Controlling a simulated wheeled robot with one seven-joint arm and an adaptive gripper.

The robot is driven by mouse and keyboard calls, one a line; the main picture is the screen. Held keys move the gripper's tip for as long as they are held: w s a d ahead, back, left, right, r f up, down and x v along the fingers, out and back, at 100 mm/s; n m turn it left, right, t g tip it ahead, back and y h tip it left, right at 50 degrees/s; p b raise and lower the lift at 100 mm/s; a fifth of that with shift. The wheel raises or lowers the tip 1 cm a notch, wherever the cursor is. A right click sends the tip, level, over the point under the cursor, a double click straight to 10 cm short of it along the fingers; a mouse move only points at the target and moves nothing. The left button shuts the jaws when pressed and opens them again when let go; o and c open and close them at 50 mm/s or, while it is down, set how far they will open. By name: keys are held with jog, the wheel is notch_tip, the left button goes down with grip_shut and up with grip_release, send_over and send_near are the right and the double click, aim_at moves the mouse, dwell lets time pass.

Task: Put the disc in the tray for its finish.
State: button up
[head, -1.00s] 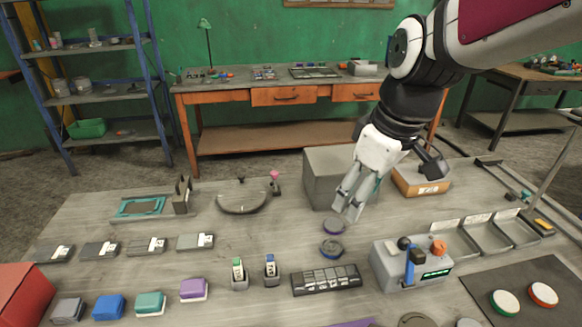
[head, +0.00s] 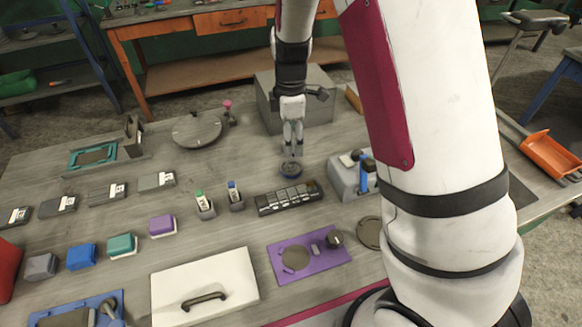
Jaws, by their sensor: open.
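I cannot tell whether the fingertips touch anything. The second, purple-edged disc seen earlier is not distinct now; the fingers cover that area.
A black segmented block (head: 289,197) lies just in front of the disc. A grey control box (head: 350,178) with a blue lever stands to its right. A large grey box (head: 305,100) stands behind my gripper. A purple plate (head: 318,262) and white lidded panel (head: 205,287) lie nearer.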

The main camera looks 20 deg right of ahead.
aim_at(291, 167)
notch_tip(291, 167, down, 10)
jog(key=shift+w+d+f+p, duration=0.1)
jog(key=shift+w+p, duration=0.05)
jog(key=shift+p, duration=0.25)
jog(key=c, duration=1.4)
